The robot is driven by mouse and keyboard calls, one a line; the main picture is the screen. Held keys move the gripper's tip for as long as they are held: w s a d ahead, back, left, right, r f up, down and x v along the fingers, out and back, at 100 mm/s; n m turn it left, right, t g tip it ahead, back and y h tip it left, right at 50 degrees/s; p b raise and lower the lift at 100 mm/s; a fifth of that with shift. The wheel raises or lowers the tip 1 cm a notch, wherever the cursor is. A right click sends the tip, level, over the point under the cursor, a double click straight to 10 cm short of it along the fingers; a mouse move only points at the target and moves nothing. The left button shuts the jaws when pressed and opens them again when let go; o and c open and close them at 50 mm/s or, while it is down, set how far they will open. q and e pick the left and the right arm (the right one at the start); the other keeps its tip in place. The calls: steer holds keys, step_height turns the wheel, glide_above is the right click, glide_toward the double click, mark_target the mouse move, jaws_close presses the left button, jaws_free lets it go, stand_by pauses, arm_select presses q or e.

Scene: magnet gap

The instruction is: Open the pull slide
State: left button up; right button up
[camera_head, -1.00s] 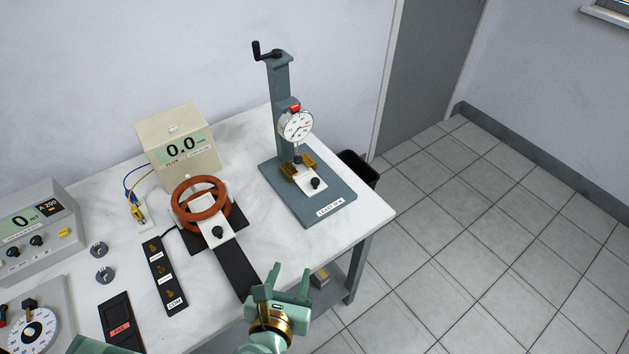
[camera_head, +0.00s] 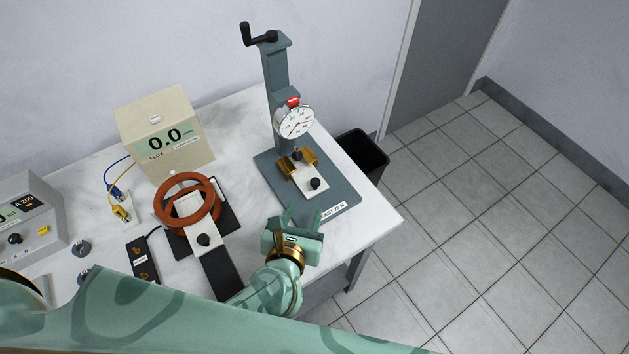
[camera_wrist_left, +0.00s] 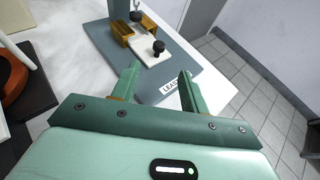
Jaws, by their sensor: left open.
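The pull stand has a blue-grey base and column (camera_head: 276,85) with a crank on top and a round dial gauge (camera_head: 295,121). On its base, a cream slide plate with a black knob (camera_head: 315,183) sits in a brass guide (camera_head: 288,163). The slide plate (camera_wrist_left: 152,51) and its knob also show in the left wrist view, ahead of the fingers. My left gripper (camera_head: 303,217) is open and empty at the front edge of the stand base, short of the knob. My right gripper is not in view.
Left of the stand are red-brown coils (camera_head: 188,203) with another cream slide plate and black knob (camera_head: 204,240) on a dark rail. A flux meter (camera_head: 165,135) stands behind them. A dark bin (camera_head: 362,153) is beyond the table's right edge.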

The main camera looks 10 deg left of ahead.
mark_target(315, 182)
arm_select(q)
steer(key=b+x, duration=0.1)
steer(key=x, duration=1.1)
steer(key=shift+f+b, duration=0.1)
steer(key=shift+b, duration=0.3)
steer(key=shift+c, duration=0.2)
